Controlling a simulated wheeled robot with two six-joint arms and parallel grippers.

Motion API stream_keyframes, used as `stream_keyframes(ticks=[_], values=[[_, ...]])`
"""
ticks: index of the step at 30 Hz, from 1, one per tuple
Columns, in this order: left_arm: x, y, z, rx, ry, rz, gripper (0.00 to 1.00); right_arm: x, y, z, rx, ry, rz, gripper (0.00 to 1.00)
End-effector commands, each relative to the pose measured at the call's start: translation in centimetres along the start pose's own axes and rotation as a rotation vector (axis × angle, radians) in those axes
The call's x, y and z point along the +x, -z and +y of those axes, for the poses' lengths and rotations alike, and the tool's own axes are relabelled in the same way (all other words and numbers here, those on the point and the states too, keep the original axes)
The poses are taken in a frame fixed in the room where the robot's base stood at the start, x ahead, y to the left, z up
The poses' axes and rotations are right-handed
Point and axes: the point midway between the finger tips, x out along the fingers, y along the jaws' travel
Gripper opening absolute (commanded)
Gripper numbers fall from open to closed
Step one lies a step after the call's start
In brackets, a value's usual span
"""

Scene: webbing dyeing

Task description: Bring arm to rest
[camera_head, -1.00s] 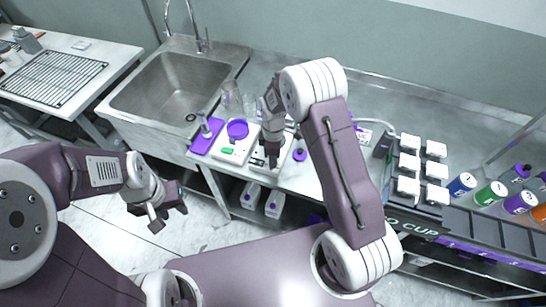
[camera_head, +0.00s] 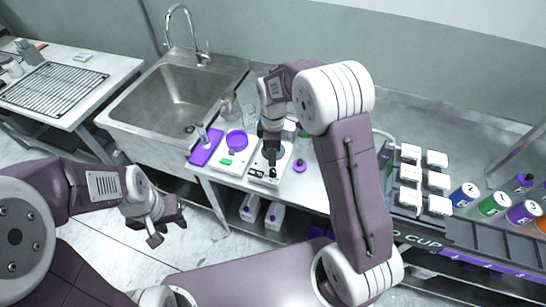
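My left gripper (camera_head: 163,223) hangs in front of the bench over the floor, with its fingers apart and nothing between them. My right arm reaches over the bench from the lower right, bending back to the left. Its gripper (camera_head: 270,155) points down above a white device (camera_head: 262,178) with a dark display. The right fingertips are small and dark here, and I cannot tell whether they are open or shut or whether they touch the device.
A steel sink (camera_head: 172,95) stands left of the devices. A white device with a purple dish (camera_head: 237,140) and a purple pad (camera_head: 205,150) sit beside it. White boxes (camera_head: 411,173) and numbered cans (camera_head: 464,195) line the right. A black rack (camera_head: 52,88) lies on the left table.

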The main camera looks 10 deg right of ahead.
Motion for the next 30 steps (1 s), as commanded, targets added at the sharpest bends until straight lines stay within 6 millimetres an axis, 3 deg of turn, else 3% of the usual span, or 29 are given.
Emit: stream_keyframes(ticks=[12,16,19,22,27,30], values=[[0.0,0.0,0.0,0.000,0.000,0.000,0.36,-0.2,-0.1,0.2,0.005,-0.005,0.002,0.45],[0.0,0.0,0.0,0.000,0.000,0.000,0.36,-3.3,-1.0,0.6,0.031,-0.061,0.029,0.45],[0.0,0.0,0.0,0.000,0.000,0.000,0.36,-5.1,-3.7,-2.6,0.106,-0.068,0.037,0.45],[0.0,0.0,0.0,0.000,0.000,0.000,0.36,-5.0,-6.3,-6.9,0.343,-0.072,0.053,0.45],[0.0,0.0,0.0,0.000,0.000,0.000,0.36,-2.3,-9.4,-14.2,0.901,-0.049,0.070,0.45],[0.0,0.0,0.0,0.000,0.000,0.000,0.36,-1.1,-9.8,-15.4,1.134,-0.038,0.074,0.45]])
